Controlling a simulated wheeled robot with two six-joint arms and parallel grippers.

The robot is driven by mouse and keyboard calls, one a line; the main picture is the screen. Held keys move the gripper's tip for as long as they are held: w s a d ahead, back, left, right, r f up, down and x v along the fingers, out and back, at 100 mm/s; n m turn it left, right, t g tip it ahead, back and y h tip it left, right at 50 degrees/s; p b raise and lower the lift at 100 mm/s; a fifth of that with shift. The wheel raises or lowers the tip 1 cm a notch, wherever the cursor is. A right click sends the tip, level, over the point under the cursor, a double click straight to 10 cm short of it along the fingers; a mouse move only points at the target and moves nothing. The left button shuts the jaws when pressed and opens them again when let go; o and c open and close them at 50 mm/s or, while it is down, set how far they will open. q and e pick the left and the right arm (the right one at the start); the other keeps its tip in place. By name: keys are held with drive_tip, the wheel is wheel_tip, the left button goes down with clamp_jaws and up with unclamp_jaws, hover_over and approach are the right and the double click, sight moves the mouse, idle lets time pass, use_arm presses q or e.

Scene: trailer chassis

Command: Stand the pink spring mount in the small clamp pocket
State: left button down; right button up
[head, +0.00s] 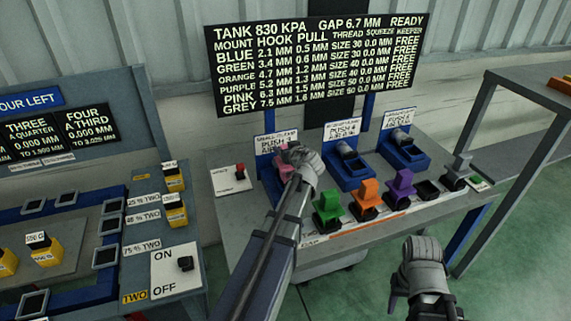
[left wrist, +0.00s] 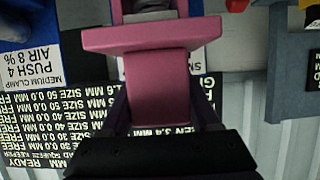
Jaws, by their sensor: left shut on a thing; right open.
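My left gripper (head: 300,158) is shut on the pink spring mount (head: 286,172), at the blue small clamp (head: 268,180) on the left of the bench. The gripper and arm hide much of the mount and the clamp pocket, so I cannot tell whether the mount's foot is inside the pocket. In the left wrist view the pink mount (left wrist: 156,85) shows close up, with a wide flange and a narrower block between the dark fingers (left wrist: 158,130). My right gripper (head: 424,255) is open and empty, in front of the bench at the lower right.
Green (head: 328,205), orange (head: 367,193) and purple (head: 402,184) mounts stand along the bench front. The medium clamp (head: 350,168) and large clamp (head: 404,152) are to the right. A red switch (head: 240,172) sits left of the small clamp. A readout board (head: 318,65) stands behind.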

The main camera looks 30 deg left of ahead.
use_arm(q)
drive_tip(key=shift+f+b, duration=1.8)
drive_tip(key=shift+f, duration=0.2)
drive_tip(key=shift+c, duration=0.6)
unclamp_jaws()
drive_tip(key=shift+r, duration=0.1)
drive_tip(key=shift+r, duration=0.15)
drive_tip(key=p+v, duration=0.4)
drive_tip(key=v, duration=0.8)
drive_tip(key=shift+p, duration=0.3)
